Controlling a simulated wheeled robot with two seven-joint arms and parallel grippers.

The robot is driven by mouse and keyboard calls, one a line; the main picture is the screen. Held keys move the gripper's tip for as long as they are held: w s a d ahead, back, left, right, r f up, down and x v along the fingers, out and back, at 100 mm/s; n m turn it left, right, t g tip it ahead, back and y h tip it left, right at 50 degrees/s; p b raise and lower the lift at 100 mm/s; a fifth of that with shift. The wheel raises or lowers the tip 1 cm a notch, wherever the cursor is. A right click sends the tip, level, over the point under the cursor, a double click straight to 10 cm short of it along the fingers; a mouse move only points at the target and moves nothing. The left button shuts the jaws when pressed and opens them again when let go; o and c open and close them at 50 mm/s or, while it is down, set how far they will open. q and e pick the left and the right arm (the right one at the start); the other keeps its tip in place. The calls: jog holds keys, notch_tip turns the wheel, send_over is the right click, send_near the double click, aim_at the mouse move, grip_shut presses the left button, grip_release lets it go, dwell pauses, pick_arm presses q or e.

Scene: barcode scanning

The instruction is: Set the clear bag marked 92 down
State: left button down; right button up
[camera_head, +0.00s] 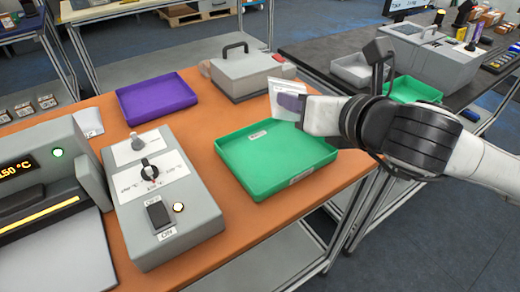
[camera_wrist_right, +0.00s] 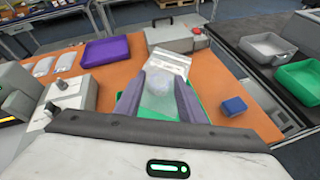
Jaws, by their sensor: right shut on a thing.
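My right gripper (camera_head: 287,104) comes in from the right above the green tray (camera_head: 262,182). It is shut on a clear bag (camera_head: 287,88), which hangs over the tray's far right part. In the right wrist view the bag (camera_wrist_right: 169,72) sticks out between the two fingers of the gripper (camera_wrist_right: 166,84), with a pale label or content near its top. I cannot read the number on it. The tray's interior looks empty in the head view, apart from a small label on its far wall. My left gripper is not in view.
A purple tray (camera_head: 156,97) and a grey case with a handle (camera_head: 245,72) stand farther back. A grey control box (camera_head: 163,200) is left of the green tray. A small blue box (camera_wrist_right: 234,106) lies to the right in the wrist view.

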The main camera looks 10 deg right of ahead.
aim_at(288, 116)
jog(key=a+f+n+y, duration=0.1)
jog(key=a+f+n+g+y+b, duration=0.1)
jog(key=n, duration=0.1)
jog(key=shift+w+f+y, duration=0.1)
jog(key=shift+f+y, duration=0.05)
jog(key=shift+y, duration=0.15)
jog(key=shift+w+a+f+n+g+y, duration=0.15)
jog(key=shift+f+n+g+y, duration=0.15)
jog(key=shift+n+y, duration=0.3)
jog(key=shift+w+f+n+b, duration=0.1)
jog(key=shift+f+n+b, duration=0.1)
jog(key=shift+n+b, duration=0.35)
jog(key=f+n, duration=0.1)
jog(key=f, duration=0.1)
jog(key=d+f+y, duration=0.1)
jog(key=f, duration=0.1)
jog(key=d+f+n+g, duration=0.1)
jog(key=f, duration=0.2)
jog(key=shift+w+n+b, duration=0.2)
jog(key=shift+n+b, duration=0.15)
jog(key=shift+b, duration=0.05)
notch_tip(288, 116, down, 4)
jog(key=shift+f, duration=0.1)
